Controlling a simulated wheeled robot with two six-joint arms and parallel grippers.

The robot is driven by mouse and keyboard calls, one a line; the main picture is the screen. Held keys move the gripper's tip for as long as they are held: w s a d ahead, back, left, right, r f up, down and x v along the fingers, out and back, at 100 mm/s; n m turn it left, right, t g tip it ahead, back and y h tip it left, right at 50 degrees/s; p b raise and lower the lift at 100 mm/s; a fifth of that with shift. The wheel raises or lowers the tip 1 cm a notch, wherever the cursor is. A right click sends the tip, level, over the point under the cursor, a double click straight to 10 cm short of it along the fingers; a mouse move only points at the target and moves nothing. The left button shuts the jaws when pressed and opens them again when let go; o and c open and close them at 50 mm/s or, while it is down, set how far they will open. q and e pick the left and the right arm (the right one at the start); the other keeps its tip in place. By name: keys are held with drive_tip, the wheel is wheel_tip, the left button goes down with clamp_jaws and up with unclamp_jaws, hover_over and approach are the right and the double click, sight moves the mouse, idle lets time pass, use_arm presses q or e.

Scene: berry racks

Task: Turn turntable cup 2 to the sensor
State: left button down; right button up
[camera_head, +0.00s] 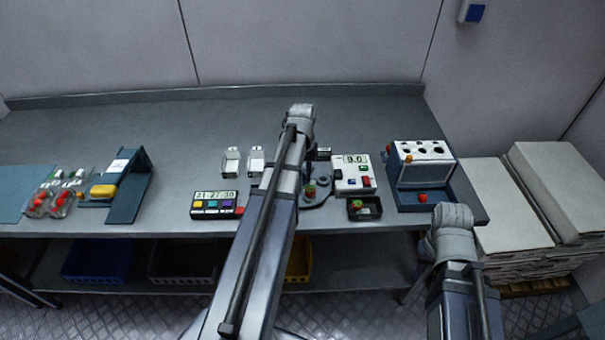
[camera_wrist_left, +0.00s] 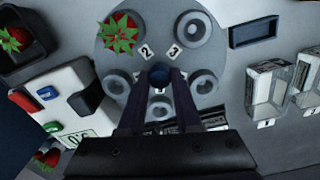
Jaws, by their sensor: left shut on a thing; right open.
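The grey turntable (camera_head: 322,192) stands on the bench, partly hidden by my left arm; the left wrist view shows it from above (camera_wrist_left: 160,20). Cup 2 (camera_wrist_left: 118,33), at its upper left there, holds a strawberry with green leaves. The other visible cups look empty. My left gripper (camera_wrist_left: 160,76) is shut on the turntable's central knob (camera_wrist_left: 160,72). The white sensor box (camera_head: 353,173) with a display reading 9.0 stands beside the turntable; its black head (camera_wrist_left: 88,97) points at the left cup, not cup 2. My right gripper (camera_head: 440,262) is open, low in front of the bench, its fingertips unclear.
A dark tray (camera_head: 365,215) with a berry sits before the sensor box. A blue-and-white holed box (camera_head: 420,165) stands to the right. Clear containers (camera_head: 232,162), a colored button panel (camera_head: 215,205) and packed berry punnets (camera_head: 60,203) are to the left. The back of the bench is free.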

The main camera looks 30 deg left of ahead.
sight(303, 176)
use_arm(q)
drive_tip(key=shift+n, duration=7.2)
drive_tip(key=c, duration=0.6)
unclamp_jaws()
wheel_tip(303, 176, up, 8)
drive_tip(key=p, duration=0.8)
